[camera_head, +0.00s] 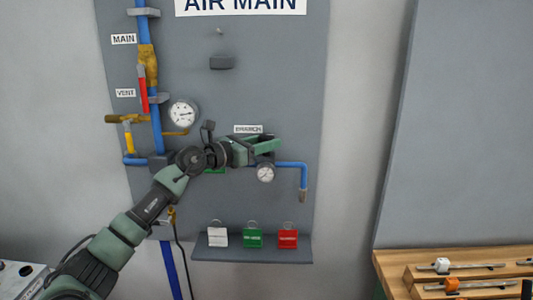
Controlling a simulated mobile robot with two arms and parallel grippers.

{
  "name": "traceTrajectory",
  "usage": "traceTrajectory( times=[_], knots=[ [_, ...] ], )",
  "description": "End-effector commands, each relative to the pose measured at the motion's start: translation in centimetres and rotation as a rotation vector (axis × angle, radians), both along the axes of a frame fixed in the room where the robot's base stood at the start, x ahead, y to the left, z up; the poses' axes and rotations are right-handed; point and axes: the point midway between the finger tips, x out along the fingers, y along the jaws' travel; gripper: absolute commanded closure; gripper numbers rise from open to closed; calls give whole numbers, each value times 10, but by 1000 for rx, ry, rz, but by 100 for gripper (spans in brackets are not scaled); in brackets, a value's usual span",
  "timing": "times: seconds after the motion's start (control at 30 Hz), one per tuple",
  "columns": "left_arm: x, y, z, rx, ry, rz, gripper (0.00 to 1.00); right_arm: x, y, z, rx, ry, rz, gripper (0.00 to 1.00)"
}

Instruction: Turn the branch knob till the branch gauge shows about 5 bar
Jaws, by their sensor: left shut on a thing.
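The branch gauge (265,173) is a small round white dial below the blue branch pipe, on the grey panel under the BRANCH label (248,129). Its needle reading is too small to tell. My left gripper (268,146) reaches in from the lower left and is shut at the branch line, just above the gauge. The branch knob is hidden by the gripper jaws, which close around its place. My right gripper is not in view.
White, green and red padlocks (288,238) stand on a shelf below. A wooden bench (392,266) with tools is at the lower right.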

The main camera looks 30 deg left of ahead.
Motion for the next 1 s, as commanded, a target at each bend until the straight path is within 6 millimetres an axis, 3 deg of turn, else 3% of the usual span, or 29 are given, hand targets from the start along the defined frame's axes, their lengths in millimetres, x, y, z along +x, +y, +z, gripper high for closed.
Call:
traceTrajectory(
  times=[0.03,0.1,0.3,1.0],
  knots=[
    [0,2,-7,-2,-7,-19,100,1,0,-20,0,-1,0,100],
    [0,2,-6,-3,-8,-55,100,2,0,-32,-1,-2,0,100],
    [0,1,-1,-6,-7,-175,100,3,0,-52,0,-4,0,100],
    [0,1,4,-3,-4,-527,100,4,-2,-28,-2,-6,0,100]
  ],
)
